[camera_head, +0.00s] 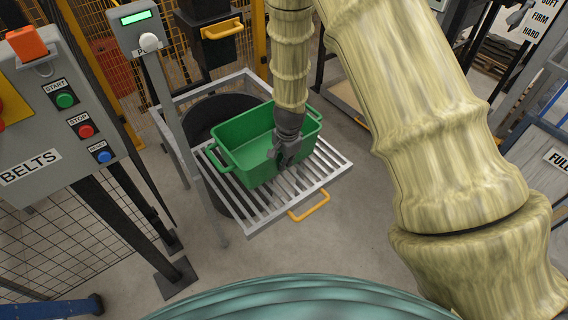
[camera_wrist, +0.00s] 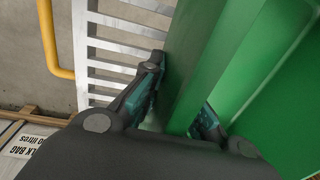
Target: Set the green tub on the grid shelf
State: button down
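The green tub (camera_head: 245,146) sits upright over the slatted grid shelf (camera_head: 322,165) in the head view. It appears to rest on the slats, though a tiny gap underneath cannot be ruled out. My gripper (camera_head: 281,160) is at the tub's front right wall. In the wrist view my gripper (camera_wrist: 178,112) has a finger on each side of the green tub's wall (camera_wrist: 190,65), and the fingers look closed on it. The grid shelf's bars (camera_wrist: 112,45) show beside the tub, at upper left.
A yellow handle (camera_head: 309,207) sticks out from the shelf's front edge. A dark round bin (camera_head: 222,112) stands under and behind the shelf. A post with a display box (camera_head: 141,25) rises at its left. A belts control panel (camera_head: 60,120) stands further left. Open floor lies in front.

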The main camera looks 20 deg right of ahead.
jog(key=shift+f, duration=0.55)
jog(key=shift+f, duration=0.15)
jog(key=c, duration=1.6)
grip_release()
jog(key=shift+c, duration=0.2)
notch_tip(320, 180, up, 12)
jog(key=s, duration=0.1)
jog(key=shift+s+d, duration=0.15)
jog(key=shift+d, duration=0.05)
